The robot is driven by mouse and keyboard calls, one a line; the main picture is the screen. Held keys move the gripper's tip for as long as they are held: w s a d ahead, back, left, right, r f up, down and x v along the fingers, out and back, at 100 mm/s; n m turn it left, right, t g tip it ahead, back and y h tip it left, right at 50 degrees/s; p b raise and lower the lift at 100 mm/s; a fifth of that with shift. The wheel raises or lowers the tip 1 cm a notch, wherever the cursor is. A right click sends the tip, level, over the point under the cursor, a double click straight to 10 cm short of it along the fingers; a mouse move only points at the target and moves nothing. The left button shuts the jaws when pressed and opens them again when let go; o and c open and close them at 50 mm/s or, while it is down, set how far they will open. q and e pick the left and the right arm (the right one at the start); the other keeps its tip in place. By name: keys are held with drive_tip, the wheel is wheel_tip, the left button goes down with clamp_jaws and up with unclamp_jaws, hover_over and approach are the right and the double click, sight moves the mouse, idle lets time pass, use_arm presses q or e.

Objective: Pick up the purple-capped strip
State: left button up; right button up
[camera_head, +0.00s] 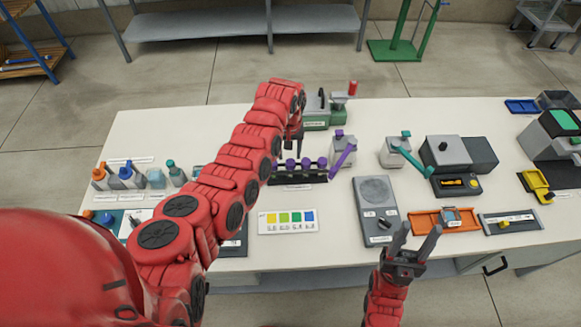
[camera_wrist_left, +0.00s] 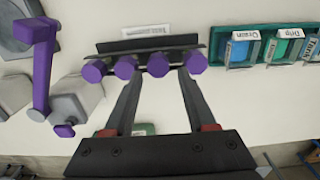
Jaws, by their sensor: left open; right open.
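The purple-capped strip (camera_head: 305,163) stands in a dark holder (camera_head: 298,179) near the middle of the table. In the left wrist view its row of purple caps (camera_wrist_left: 125,67) crosses the upper middle. My left gripper (camera_head: 294,137) is just behind the strip in the head view, pointing down. In the left wrist view its two fingers (camera_wrist_left: 160,80) are apart, with tips near the caps; I cannot tell whether they touch. Nothing is visibly held. My right gripper (camera_head: 420,233) is open and empty at the front edge of the table.
A grey device with a purple lever (camera_head: 343,155) stands close to the right of the strip. A green-based device (camera_head: 318,124) is behind it. A colour card (camera_head: 287,221) and a grey panel (camera_head: 376,205) lie in front. Bottles (camera_head: 127,176) stand left.

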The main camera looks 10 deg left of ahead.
sight(290, 162)
use_arm(q)
drive_tip(key=f+b, duration=0.4)
drive_tip(key=f, duration=0.1)
drive_tip(key=shift+w+d+f, duration=0.1)
drive_tip(key=shift+w, duration=0.15)
drive_tip(key=shift+c, duration=0.4)
clamp_jaws()
